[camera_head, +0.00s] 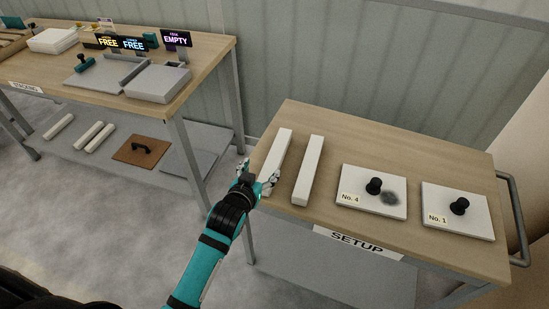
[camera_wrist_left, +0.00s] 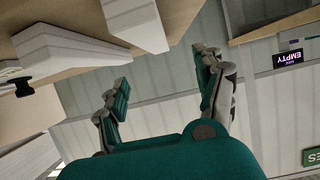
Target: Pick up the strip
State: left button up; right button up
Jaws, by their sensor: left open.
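Two white strips lie side by side on the wooden top of the SETUP cart: a left strip (camera_head: 277,153) and a right strip (camera_head: 308,170). My left gripper (camera_head: 259,172) is open at the cart's left edge, around or just over the near end of the left strip; I cannot tell which. In the left wrist view the open fingers (camera_wrist_left: 163,78) have nothing between them. White strips also show there, one at the top (camera_wrist_left: 135,22) and one further left (camera_wrist_left: 70,52). My right gripper is not in view.
On the cart, a No. 4 plate (camera_head: 357,202) with a black knob and dark smudge and a No. 1 plate (camera_head: 470,221) lie to the right. A second table (camera_head: 205,62) with FREE and EMPTY signs stands at left, with white bars (camera_head: 90,137) on its lower shelf.

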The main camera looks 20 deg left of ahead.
pick_arm(q)
send_near(275, 155)
jog(key=w, duration=0.3)
jog(key=shift+a+f, duration=0.2)
jog(key=shift+f, duration=0.05)
jog(key=shift+w+d+f, duration=0.15)
jog(key=shift+w+f, duration=0.15)
jog(key=shift+w, duration=0.2)
jog(key=x, duration=0.3)
jog(key=shift+d+f+p, duration=0.15)
jog(key=shift+f+p, duration=0.1)
jog(key=shift+p, duration=0.1)
jog(key=shift+w+f, duration=0.15)
jog(key=shift+w, duration=0.2)
jog(key=shift+c, duration=0.6)
jog(key=c, duration=0.7)
grip_shut()
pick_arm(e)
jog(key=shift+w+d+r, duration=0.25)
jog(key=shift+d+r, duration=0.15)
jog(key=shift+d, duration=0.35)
